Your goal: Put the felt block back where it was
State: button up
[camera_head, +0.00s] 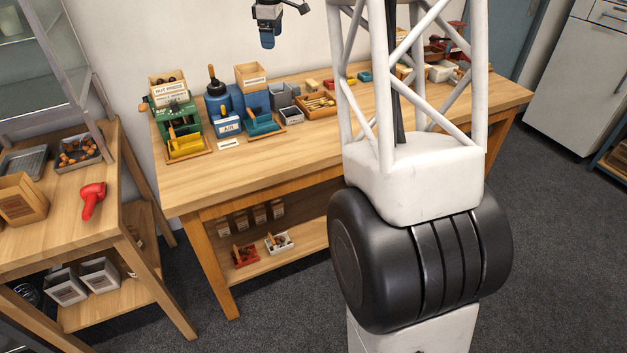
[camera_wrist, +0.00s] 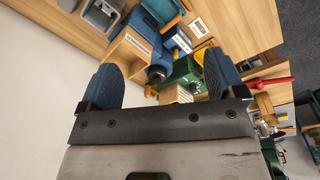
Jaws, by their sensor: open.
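I cannot pick out the felt block for certain in either view. My gripper (camera_head: 267,40) hangs in the air above the back of the long workbench (camera_head: 240,170), near the wall. In the wrist view my gripper (camera_wrist: 164,78) has its two blue fingers wide apart, with nothing held between them. Beyond the fingers are a wooden bin (camera_wrist: 128,50) and the green press (camera_wrist: 187,68), both lower down on the bench. The press also shows in the head view (camera_head: 172,117) at the bench's left end.
A blue machine (camera_head: 222,103), a wooden tray (camera_head: 318,111) and small bins crowd the bench's back. Its front strip is largely clear. A side table (camera_head: 60,232) at left holds a red tool (camera_head: 92,198) and a chestnut tray. My white column hides part of the bench.

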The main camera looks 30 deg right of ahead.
jog(key=s+a+r+m, duration=0.25)
jog(key=s+a, duration=0.25)
jog(key=s, duration=1)
jog(key=s+a+r+m, duration=0.1)
jog(key=s+a+m, duration=0.35)
jog(key=s, duration=1.05)
jog(key=s+a+f+m, duration=0.1)
jog(key=s+f, duration=0.2)
jog(key=s, duration=0.6)
jog(key=s+a+f+m+t, duration=0.1)
jog(key=s+f, duration=0.3)
jog(key=s, duration=0.5)
jog(key=s+a+f+m, duration=0.2)
jog(key=s+a+f, duration=0.1)
jog(key=s, duration=0.6)
jog(key=shift+s+a+f+m+t, duration=0.15)
jog(key=shift+s+f+m+t, duration=0.15)
jog(key=shift+f, duration=0.15)
